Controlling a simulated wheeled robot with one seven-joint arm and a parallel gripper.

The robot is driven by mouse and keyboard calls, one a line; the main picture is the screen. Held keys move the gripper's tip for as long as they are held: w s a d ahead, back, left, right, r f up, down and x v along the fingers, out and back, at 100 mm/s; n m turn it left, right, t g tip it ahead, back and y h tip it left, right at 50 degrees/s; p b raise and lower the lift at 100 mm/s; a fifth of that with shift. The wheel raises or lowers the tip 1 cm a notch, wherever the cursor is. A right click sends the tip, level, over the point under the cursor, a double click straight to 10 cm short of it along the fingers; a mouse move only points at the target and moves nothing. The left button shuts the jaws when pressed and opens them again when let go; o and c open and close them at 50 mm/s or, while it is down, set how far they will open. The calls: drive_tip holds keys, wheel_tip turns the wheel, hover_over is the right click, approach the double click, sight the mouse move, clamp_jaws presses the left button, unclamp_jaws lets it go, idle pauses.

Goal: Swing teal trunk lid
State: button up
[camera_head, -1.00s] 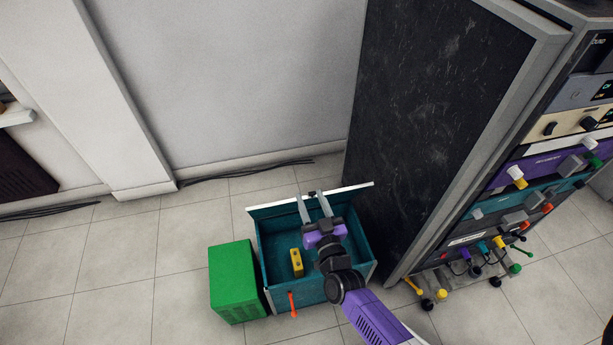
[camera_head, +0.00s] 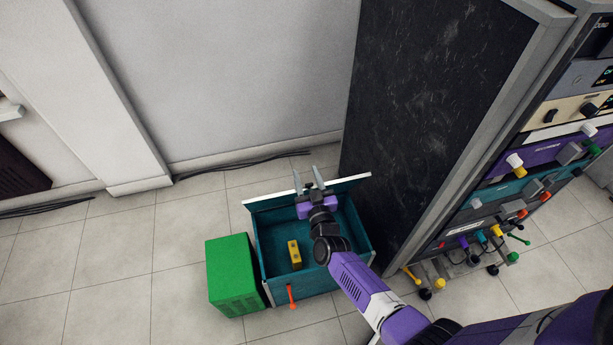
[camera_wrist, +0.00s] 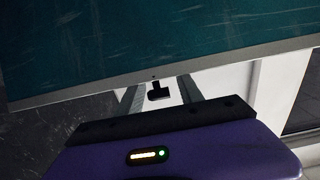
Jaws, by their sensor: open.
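The teal trunk (camera_head: 268,282) stands open on the tiled floor, with a yellow block (camera_head: 295,254) lying inside it. Its teal lid (camera_head: 268,203) is raised at the back, with a pale edge along its top. My gripper (camera_head: 308,175) is open and empty, with its fingers reaching up and past the lid's top edge. In the wrist view the lid's teal face (camera_wrist: 150,45) and pale rim fill the upper part, and the fingers (camera_wrist: 160,92) pass by the rim. I cannot tell whether they touch it.
A green box (camera_head: 232,275) stands just left of the trunk. A tall dark cabinet (camera_head: 430,110) with knobs and levers stands close on the right. An orange handle (camera_head: 291,296) sticks out at the trunk's front.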

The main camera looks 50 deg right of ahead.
clamp_jaws()
idle(1.4)
